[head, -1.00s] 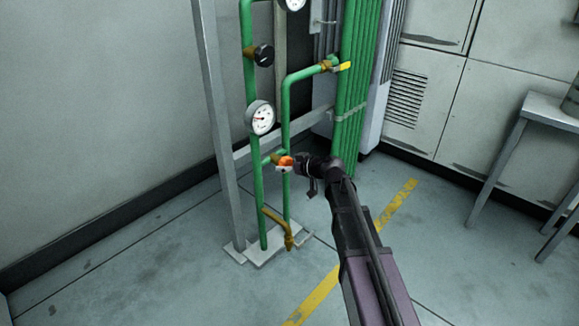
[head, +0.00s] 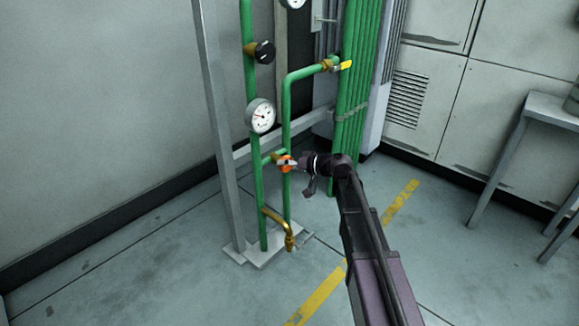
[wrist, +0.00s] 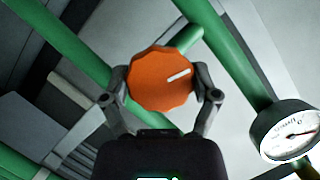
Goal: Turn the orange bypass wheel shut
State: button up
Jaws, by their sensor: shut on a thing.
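The orange bypass wheel (head: 285,163) sits on a short green cross pipe between two green uprights in the head view. In the wrist view the wheel (wrist: 160,80) fills the space between my fingers, and a white mark on its face points to the upper right. My gripper (head: 291,164) reaches it from the right. In the wrist view my gripper (wrist: 161,86) has one finger against each side of the wheel's rim. The wheel's far side and stem are hidden.
A round gauge (head: 261,116) is just above the wheel; it shows at the right of the wrist view (wrist: 287,130). A black knob (head: 264,53) and a yellow-handled valve (head: 345,65) are higher up. A grey post (head: 217,130) stands at left. A table (head: 547,105) stands at right.

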aim_at(291, 158)
jog(key=shift+a, duration=0.15)
jog(key=o, duration=1)
jog(key=shift+d+r, duration=0.2)
jog(key=shift+w+d+r+p, duration=0.2)
jog(key=shift+r+p, duration=0.1)
jog(key=shift+p, duration=0.1)
jog(key=shift+w+d+r+p, duration=0.15)
jog(key=shift+d+r+p, duration=0.15)
jog(key=shift+d, duration=0.2)
jog(key=shift+d+r, duration=0.2)
jog(key=shift+r, duration=0.1)
jog(key=shift+r+p, duration=0.15)
jog(key=shift+p, duration=0.4)
